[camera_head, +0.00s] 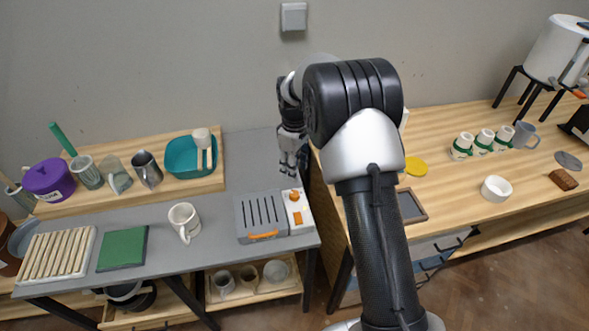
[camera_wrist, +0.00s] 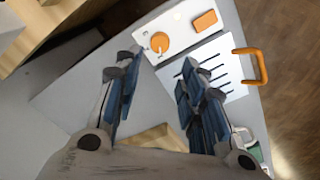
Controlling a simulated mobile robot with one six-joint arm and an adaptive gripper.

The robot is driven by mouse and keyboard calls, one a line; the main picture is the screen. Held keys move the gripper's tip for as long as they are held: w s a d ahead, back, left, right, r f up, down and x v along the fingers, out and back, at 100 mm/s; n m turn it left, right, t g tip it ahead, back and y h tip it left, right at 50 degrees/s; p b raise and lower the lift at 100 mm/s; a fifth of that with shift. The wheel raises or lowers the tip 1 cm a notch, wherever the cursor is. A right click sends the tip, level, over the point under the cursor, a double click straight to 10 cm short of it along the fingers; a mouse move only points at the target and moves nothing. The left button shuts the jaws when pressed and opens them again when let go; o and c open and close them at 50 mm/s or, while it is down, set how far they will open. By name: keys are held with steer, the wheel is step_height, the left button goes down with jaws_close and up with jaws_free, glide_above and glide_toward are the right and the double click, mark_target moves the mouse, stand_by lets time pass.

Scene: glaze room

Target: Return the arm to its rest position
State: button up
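My gripper (camera_head: 290,158) hangs fingers down at the right end of the grey table, above and behind a grey slotted box (camera_head: 260,216) with an orange handle. In the wrist view my gripper (camera_wrist: 160,80) has its two dark blue-padded fingers apart, with nothing between them. The slotted box also shows there (camera_wrist: 215,70), beside its white panel (camera_wrist: 180,32) with an orange knob and button. My arm is raised and bent, and its upper part covers part of the wall and the wooden counter in the head view.
A white mug (camera_head: 184,221), a green pad (camera_head: 123,249) and a ribbed rack (camera_head: 58,255) are on the grey table (camera_head: 215,258). A teal basin (camera_head: 190,155) stands on the raised shelf. Cups and a white bowl (camera_head: 496,188) stand on the wooden counter (camera_head: 455,200).

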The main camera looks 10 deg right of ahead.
stand_by(0.3)
steer(key=s+r+m+t, duration=0.1)
steer(key=s+r+m, duration=0.1)
steer(key=s+r, duration=0.6)
steer(key=s+r+m+t, duration=0.15)
steer(key=s+r, duration=0.35)
steer(key=r, duration=0.6)
steer(key=s+r+m+t, duration=0.2)
steer(key=s+m, duration=0.3)
steer(key=s, duration=1.8)
steer(key=shift+m, duration=0.35)
steer(key=shift+s, duration=0.1)
